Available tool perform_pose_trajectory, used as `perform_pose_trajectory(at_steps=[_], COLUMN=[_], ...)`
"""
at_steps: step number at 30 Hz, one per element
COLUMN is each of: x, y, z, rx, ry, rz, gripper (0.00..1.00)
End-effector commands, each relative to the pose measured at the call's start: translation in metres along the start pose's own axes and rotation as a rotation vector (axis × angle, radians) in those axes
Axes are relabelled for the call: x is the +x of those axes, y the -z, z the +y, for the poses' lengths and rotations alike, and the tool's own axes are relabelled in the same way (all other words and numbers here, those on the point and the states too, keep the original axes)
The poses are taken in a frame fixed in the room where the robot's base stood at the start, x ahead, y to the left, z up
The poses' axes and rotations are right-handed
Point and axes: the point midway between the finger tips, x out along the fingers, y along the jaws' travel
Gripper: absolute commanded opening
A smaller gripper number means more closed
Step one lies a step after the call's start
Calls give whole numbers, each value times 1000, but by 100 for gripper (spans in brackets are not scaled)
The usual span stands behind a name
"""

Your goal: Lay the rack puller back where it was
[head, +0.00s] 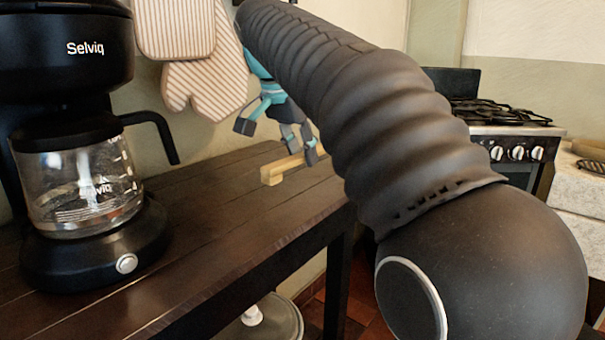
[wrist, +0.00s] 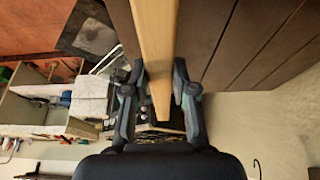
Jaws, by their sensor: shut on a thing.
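The rack puller is a pale wooden bar (head: 273,175) in the head view, over the far part of the dark wooden table (head: 215,215). My gripper (head: 301,150) is shut on it, with grey and teal fingers seen from behind my arm. In the wrist view the bar (wrist: 155,45) runs from the top edge down between the two fingers of my gripper (wrist: 159,78), its near end tapering toward the palm. The bar looks about level. I cannot tell whether it touches the tabletop or hangs just above it. My arm hides part of its far side in the head view.
A black coffee maker with a glass jug (head: 85,185) stands on the table at left. Striped oven mitts (head: 205,75) hang on the wall behind. A gas stove (head: 505,125) is at the right beyond my arm. The table's middle is bare.

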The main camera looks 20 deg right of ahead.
Motion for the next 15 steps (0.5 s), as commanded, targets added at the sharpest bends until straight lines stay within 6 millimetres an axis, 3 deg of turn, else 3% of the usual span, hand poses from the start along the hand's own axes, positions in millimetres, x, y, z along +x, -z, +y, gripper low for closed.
perform_pose_trajectory(at_steps=[9, 15], x=[34, 37], y=[-15, -16], z=[0, -1], rx=[-1, 0], ry=[0, 2], rz=[0, 0], gripper=[0, 0])
